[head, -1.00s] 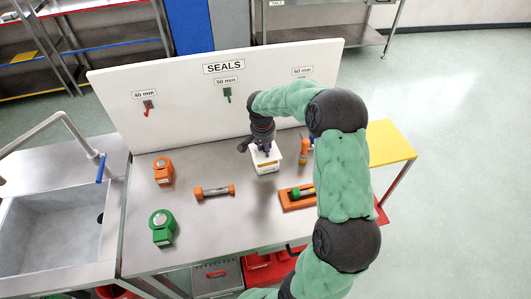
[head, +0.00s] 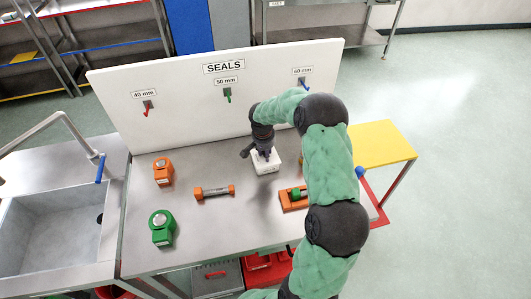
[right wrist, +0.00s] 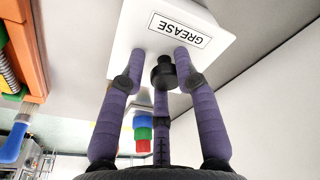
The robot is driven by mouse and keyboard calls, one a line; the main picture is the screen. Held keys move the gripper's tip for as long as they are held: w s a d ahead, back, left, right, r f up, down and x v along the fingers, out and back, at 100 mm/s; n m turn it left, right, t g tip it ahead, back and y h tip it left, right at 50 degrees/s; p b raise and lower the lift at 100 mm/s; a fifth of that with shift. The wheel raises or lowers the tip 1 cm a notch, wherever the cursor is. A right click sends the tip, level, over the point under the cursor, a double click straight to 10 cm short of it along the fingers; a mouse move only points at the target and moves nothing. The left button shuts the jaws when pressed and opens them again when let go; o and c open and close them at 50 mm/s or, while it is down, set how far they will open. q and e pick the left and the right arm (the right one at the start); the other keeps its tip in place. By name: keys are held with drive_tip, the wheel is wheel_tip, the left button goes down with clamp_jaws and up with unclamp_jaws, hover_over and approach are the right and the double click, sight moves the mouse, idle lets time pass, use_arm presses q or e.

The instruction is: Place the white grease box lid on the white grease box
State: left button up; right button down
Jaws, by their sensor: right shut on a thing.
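The white grease box (head: 268,168) stands on the steel table, below the back panel. My right gripper (head: 264,153) is right above it, pointing down. In the right wrist view, the purple fingers of my right gripper (right wrist: 162,75) are closed around the black knob of the white lid (right wrist: 135,38), which bears a GREASE label. The lid appears level on or just over the box; I cannot tell whether it is fully seated. The box's inside is hidden. My left gripper is not in view.
An orange tray (head: 294,200) lies to the right, partly behind my arm. The white SEALS panel (head: 190,92) rises behind. The table's front middle is clear.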

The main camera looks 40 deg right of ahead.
sight(264, 161)
drive_tip(key=shift+f, duration=0.2)
drive_tip(key=c, duration=0.9)
unclamp_jaws()
drive_tip(key=shift+r, duration=0.15)
drive_tip(key=shift+r, duration=0.2)
drive_tip(key=r, duration=0.4)
drive_tip(key=a+r, duration=0.1)
drive_tip(key=r, duration=0.2)
drive_tip(key=r+p, duration=0.1)
drive_tip(key=r, duration=0.3)
drive_tip(key=shift+s+a+r, duration=0.3)
drive_tip(key=shift+a, duration=0.05)
